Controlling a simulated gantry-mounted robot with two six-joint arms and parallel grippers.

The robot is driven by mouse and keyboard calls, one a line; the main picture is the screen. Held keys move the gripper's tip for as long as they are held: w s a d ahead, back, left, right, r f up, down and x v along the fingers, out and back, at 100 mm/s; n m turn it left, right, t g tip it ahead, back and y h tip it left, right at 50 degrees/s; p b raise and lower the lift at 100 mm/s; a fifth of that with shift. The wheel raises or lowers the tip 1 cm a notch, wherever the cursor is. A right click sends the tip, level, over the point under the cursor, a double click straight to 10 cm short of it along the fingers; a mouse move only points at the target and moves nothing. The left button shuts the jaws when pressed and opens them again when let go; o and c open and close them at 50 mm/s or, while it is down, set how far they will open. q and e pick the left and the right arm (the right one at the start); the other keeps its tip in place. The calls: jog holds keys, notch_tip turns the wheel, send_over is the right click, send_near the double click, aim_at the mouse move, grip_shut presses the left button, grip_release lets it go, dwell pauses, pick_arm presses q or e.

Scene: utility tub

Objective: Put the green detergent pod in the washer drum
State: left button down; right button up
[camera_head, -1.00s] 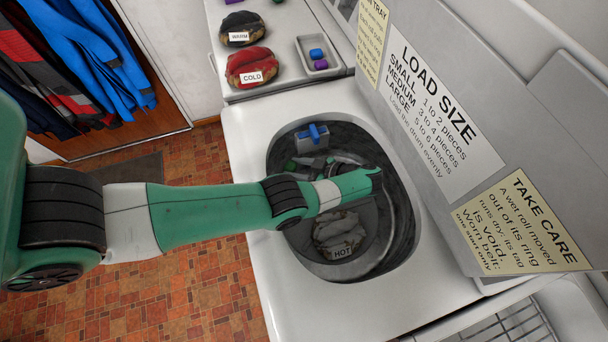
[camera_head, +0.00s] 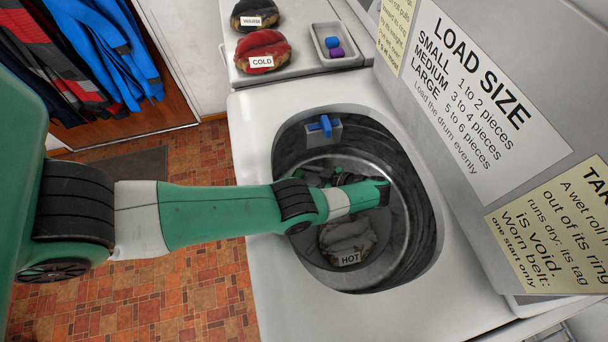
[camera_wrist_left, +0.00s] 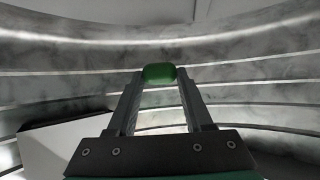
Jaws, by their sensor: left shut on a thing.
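The green detergent pod (camera_wrist_left: 158,73) is pinched between the fingertips of my left gripper (camera_wrist_left: 158,80) in the left wrist view, with the curved metal drum wall behind it. In the head view my left gripper (camera_head: 322,178) is inside the washer drum (camera_head: 410,225), partly hidden by my own forearm and wrist. The pod is hard to make out there. The gripper appears to be above the drum floor; the exact gap cannot be told. My right gripper is not in view.
A cloth bundle marked HOT (camera_head: 347,240) lies in the drum. A grey box with a blue tab (camera_head: 322,128) is on the drum's far wall. Beyond are COLD (camera_head: 262,52) and WARM (camera_head: 255,14) bundles and a tray (camera_head: 343,56) with blue and purple pods. A sloping sign panel (camera_head: 465,85) borders the right.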

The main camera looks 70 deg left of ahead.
pick_arm(q)
jog(key=shift+f+b, duration=0.3)
jog(key=shift+f, duration=0.15)
jog(key=shift+c, duration=1.5)
grip_release()
jog(key=shift+r, duration=0.1)
jog(key=shift+r+p, duration=0.2)
jog(key=shift+p, duration=0.1)
jog(key=shift+r+p, duration=0.5)
jog(key=shift+p, duration=0.05)
jog(key=b+v, duration=0.4)
jog(key=v, duration=0.3)
jog(key=shift+d+b, duration=0.2)
jog(key=shift+b, duration=0.1)
